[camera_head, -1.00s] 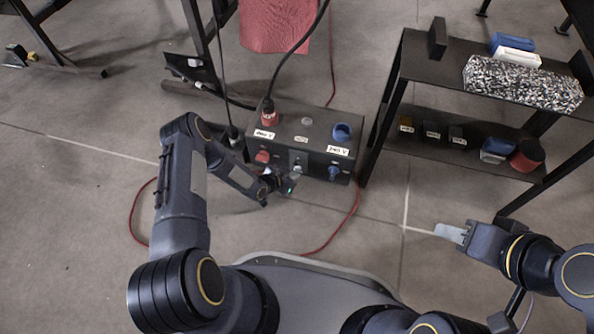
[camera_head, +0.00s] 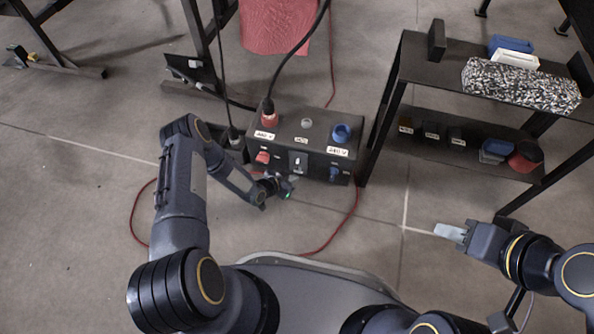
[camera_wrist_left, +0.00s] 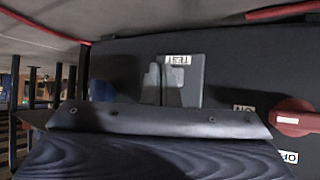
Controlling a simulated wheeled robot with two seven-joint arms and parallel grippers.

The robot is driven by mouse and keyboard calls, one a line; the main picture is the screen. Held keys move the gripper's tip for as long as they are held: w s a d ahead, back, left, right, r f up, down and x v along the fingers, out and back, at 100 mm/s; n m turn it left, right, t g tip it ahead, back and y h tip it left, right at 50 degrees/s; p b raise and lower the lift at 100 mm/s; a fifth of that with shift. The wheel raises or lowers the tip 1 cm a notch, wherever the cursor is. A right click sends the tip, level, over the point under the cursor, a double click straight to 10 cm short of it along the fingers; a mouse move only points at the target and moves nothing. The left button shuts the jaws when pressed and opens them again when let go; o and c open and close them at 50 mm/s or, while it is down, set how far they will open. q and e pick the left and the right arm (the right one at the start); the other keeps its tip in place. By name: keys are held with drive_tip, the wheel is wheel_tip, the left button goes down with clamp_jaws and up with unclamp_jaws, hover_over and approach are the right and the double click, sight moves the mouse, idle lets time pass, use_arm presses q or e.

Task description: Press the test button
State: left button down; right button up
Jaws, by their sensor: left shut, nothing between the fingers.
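The dark control box (camera_head: 285,138) stands on the floor with a red plug, a blue socket and labels on its top. Its front has a red switch (camera_head: 262,157), a grey test plate (camera_head: 298,161) in the middle and a blue switch (camera_head: 334,172). In the left wrist view, the plate under the TEST label (camera_wrist_left: 172,82) is close ahead, its lower part hidden behind my gripper. My left gripper (camera_head: 287,187) is shut and empty, just in front of and below the box front; contact cannot be told. My right gripper (camera_head: 449,232) is at the right, away from the box.
A black shelf (camera_head: 440,73) with a speckled block (camera_head: 520,84) and small boxes stands right of the box. Black cables rise from the box, and a red cable (camera_head: 340,230) lies on the floor. Open floor lies between the box and my base.

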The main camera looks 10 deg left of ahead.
use_arm(q)
drive_tip(key=shift+s+p, duration=0.6)
drive_tip(key=shift+s, duration=0.8)
drive_tip(key=shift+s+a+p, duration=0.1)
drive_tip(key=shift+s+p, duration=0.2)
drive_tip(key=shift+s, duration=0.9)
